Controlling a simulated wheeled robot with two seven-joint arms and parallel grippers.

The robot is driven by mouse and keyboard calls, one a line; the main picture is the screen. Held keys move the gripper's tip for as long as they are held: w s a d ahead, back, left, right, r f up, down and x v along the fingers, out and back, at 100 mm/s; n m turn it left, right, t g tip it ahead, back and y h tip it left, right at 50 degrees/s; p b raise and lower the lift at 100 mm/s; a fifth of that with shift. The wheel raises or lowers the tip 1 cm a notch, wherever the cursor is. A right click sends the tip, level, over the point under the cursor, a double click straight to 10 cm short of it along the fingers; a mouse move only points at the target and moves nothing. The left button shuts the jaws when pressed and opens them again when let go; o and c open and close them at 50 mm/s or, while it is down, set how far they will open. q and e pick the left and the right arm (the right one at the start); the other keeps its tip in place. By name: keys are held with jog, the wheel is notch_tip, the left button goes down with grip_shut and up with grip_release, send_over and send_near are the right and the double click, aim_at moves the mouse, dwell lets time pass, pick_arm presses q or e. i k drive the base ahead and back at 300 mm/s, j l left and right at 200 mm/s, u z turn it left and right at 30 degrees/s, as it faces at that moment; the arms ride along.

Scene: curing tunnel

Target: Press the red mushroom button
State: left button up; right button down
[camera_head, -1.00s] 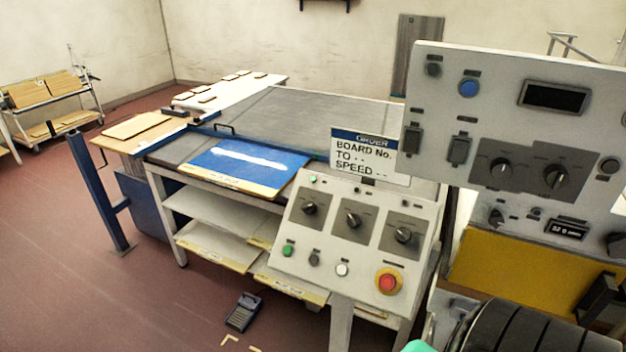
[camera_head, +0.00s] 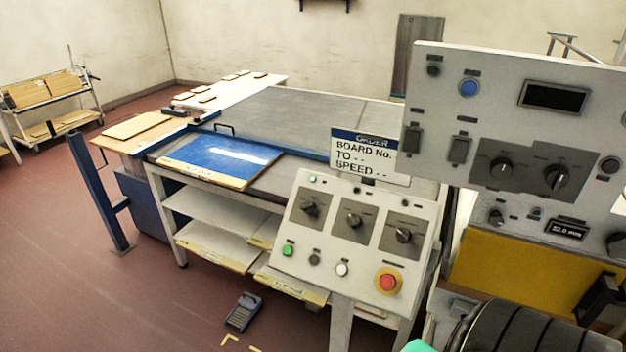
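The red mushroom button (camera_head: 388,282) sits on a yellow surround at the lower right of the sloped grey control panel (camera_head: 322,262). Nothing covers it. The panel also has several dark rotary knobs, a green button (camera_head: 288,250) and a white button (camera_head: 342,269). Neither of my grippers is visible in the head view. A dark ribbed arm-like part and a bit of teal show at the bottom right edge.
A taller control cabinet (camera_head: 480,85) with a yellow lower panel stands at the right. Behind the sloped panel is a conveyor table (camera_head: 290,116) with a blue board (camera_head: 220,158). A foot pedal (camera_head: 243,312) lies on the red floor. A trolley (camera_head: 50,98) stands far left.

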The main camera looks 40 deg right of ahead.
aim_at(386, 282)
jog(key=z, duration=1.35)
